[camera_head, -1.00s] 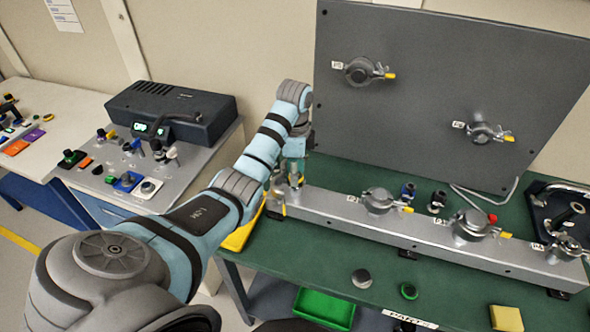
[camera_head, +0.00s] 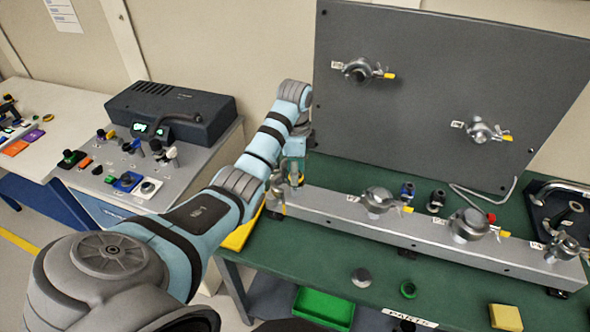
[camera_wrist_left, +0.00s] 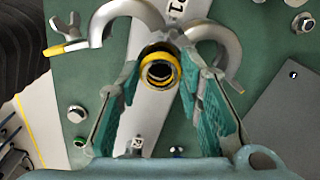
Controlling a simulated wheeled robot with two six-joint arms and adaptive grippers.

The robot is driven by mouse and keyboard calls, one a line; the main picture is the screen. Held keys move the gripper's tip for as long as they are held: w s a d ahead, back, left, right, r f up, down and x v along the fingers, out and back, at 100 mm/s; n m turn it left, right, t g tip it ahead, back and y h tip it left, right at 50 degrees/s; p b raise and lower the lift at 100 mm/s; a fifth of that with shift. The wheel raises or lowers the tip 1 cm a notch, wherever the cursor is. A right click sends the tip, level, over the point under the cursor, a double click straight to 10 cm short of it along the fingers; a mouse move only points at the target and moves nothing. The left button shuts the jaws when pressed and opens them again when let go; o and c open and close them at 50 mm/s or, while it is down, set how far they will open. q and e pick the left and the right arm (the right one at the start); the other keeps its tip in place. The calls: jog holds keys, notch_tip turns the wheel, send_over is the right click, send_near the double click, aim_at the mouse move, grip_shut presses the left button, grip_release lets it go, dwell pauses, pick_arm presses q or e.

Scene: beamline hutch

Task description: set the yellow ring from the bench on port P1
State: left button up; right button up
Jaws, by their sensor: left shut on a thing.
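The yellow ring (camera_wrist_left: 159,70) shows in the left wrist view between the fingertips of my left gripper (camera_wrist_left: 161,76), which is shut on it. The ring is over the mouth of port P1 (camera_wrist_left: 158,47), at the left end of the grey rail; I cannot tell whether it touches the port. An open silver clamp (camera_wrist_left: 215,38) spreads its two curved halves to either side of the port. In the head view my left gripper (camera_head: 292,178) is at that rail end, and the ring is hidden. My right gripper is not in view.
The grey rail (camera_head: 335,212) carries several other clamped ports on the green bench (camera_head: 290,262). A grey upright panel (camera_head: 430,85) with two clamped ports stands behind. A green tray (camera_head: 323,307) and a yellow block (camera_head: 506,318) are at the front.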

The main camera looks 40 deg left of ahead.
pick_arm(q)
jog(key=shift+f, duration=0.5)
jog(key=o, duration=0.9)
jog(key=shift+r, duration=0.15)
